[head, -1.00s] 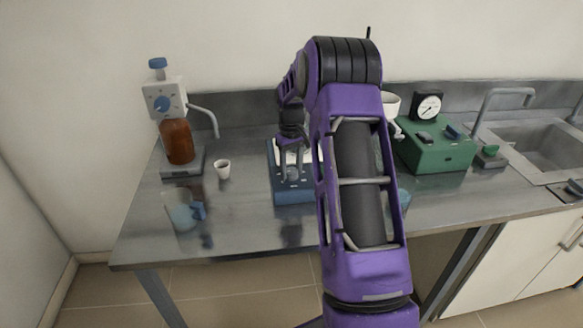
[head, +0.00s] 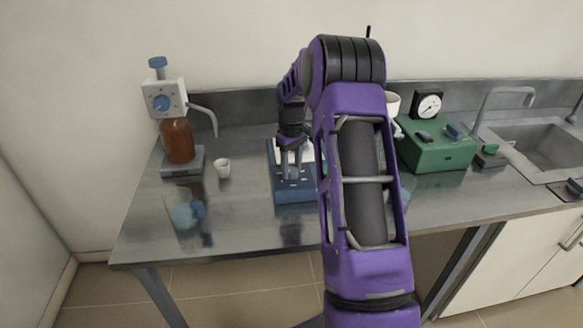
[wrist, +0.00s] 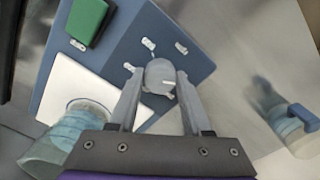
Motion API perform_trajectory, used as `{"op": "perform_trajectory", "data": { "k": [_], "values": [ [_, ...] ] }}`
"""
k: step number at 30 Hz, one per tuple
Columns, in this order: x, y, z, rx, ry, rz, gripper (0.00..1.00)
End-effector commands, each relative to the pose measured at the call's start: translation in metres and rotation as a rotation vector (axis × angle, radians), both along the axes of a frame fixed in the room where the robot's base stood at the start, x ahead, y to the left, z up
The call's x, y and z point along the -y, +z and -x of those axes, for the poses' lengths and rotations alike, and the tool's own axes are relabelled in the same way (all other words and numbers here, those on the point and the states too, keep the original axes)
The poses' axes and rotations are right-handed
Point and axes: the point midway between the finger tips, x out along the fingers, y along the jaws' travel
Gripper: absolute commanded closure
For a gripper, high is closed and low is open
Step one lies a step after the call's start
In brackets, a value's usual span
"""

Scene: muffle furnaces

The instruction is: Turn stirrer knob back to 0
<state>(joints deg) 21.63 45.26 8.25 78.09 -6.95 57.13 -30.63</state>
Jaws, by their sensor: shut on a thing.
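The stirrer (head: 294,195) is a blue box with a white top plate (wrist: 80,82), at mid-table in the head view. Its grey round knob (wrist: 160,74) sits on the blue front face in the wrist view, with several white marks around it and a pale line on it. My gripper (wrist: 160,88) has its two fingers on either side of the knob and is shut on it. In the head view my gripper (head: 291,160) reaches down to the stirrer's front. Which mark the knob points at is hard to tell.
A clear vessel (wrist: 65,138) with bluish contents stands at the white plate. A green switch (wrist: 88,20) is on the stirrer. A glass with a blue handle (head: 187,212) and a small cup (head: 223,168) stand left. A green box (head: 437,152) stands right.

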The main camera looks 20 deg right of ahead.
Motion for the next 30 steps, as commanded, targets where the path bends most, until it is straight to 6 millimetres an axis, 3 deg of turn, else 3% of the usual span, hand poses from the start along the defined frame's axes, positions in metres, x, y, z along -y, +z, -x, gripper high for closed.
{"op": "perform_trajectory", "data": {
  "k": [1, 5, 17, 22, 30],
  "values": [
    [0.0, 0.001, 0.0, 0.001, 0.002, 0.001, 0.46],
    [0.0, 0.0, 0.0, 0.0, 0.001, 0.001, 0.22],
    [0.0, 0.007, 0.0, 0.001, 0.0, 0.001, 0.21],
    [0.0, 0.035, -0.001, 0.005, 0.0, 0.002, 0.21],
    [0.0, 0.102, -0.001, 0.005, 0.0, 0.003, 0.21]
  ]
}}
